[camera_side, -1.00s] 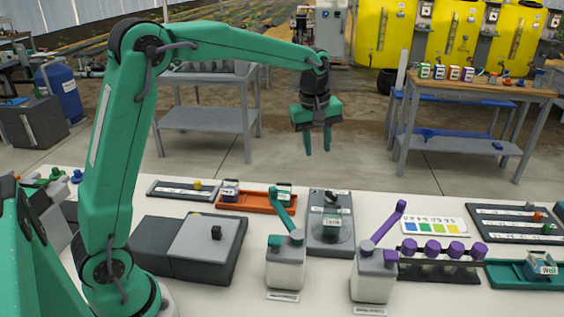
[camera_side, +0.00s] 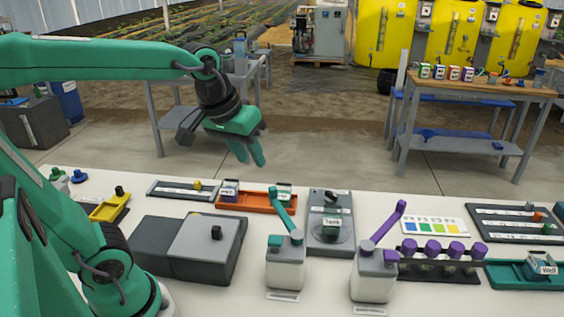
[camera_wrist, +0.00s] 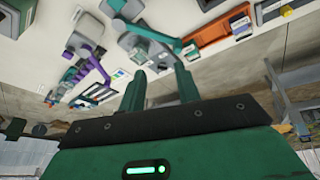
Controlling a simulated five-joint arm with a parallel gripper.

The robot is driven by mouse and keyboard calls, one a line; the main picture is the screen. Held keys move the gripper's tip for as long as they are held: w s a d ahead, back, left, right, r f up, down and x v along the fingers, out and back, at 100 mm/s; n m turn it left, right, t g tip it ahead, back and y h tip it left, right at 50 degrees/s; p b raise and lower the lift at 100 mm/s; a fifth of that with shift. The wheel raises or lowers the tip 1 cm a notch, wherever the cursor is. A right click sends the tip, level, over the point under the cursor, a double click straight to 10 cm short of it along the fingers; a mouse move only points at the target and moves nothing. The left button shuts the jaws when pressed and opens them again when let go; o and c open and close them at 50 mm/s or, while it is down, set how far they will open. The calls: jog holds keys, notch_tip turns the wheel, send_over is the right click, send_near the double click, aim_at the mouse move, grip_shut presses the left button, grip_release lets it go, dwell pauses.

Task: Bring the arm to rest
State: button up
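My gripper (camera_side: 248,153) hangs in the air above the far side of the white table, tilted, with its green fingers pointing down and to the right. In the wrist view the two fingers of my gripper (camera_wrist: 159,72) stand apart with nothing between them. My gripper touches nothing. My upper arm link reaches in from the left edge of the side view.
The white table (camera_side: 330,292) holds a grey lidded box (camera_side: 203,247), an orange tray (camera_side: 243,201), a teal-handled bottle (camera_side: 286,262), a purple-handled bottle (camera_side: 374,270) and a grey device labelled Tank (camera_side: 331,238). A grey side bench (camera_side: 205,118) stands behind. The air around my gripper is clear.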

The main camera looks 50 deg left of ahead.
jog(key=s+f+m+t, duration=0.1)
jog(key=s+f+m, duration=0.2)
jog(key=s, duration=0.4)
jog(key=shift+s+d+m, duration=0.2)
jog(key=shift+s+m, duration=0.05)
jog(key=shift+m, duration=0.15)
jog(key=shift+f, duration=0.1)
dwell(0.5)
